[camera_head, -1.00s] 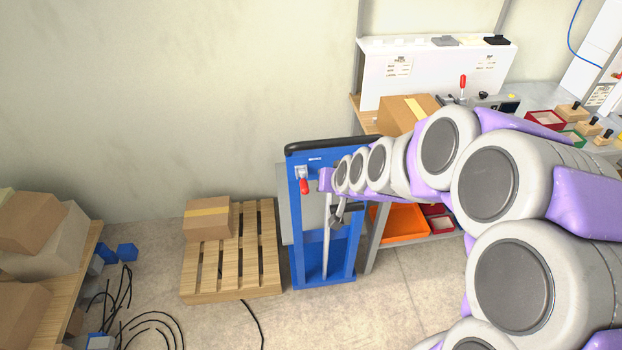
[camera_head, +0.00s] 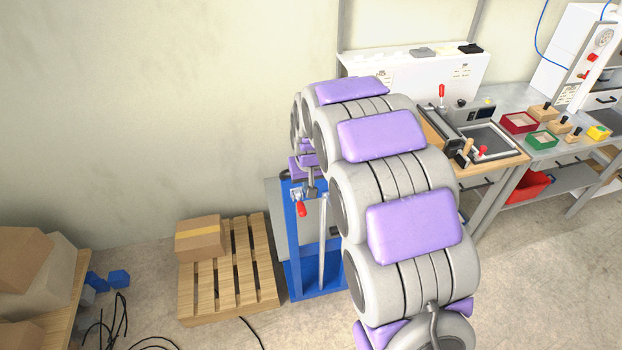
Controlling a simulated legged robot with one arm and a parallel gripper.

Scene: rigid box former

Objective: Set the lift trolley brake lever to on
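The blue lift trolley (camera_head: 293,240) stands against the wall, partly hidden behind my arm. Its brake lever (camera_head: 301,209) has a red grip that hangs down from a small metal mount at the trolley's upper left. My gripper (camera_head: 311,190) is small in view, just above and to the right of the red grip and in front of the trolley's upper part. I cannot tell whether it touches the lever mount. Its fingers are too small and overlapped to show whether they are open or shut.
A wooden pallet (camera_head: 260,262) with a cardboard box (camera_head: 201,238) stands left of the trolley. A workbench (camera_head: 510,155) with trays and a clamp fixture is on the right. Black cables (camera_head: 120,315) lie on the floor at lower left.

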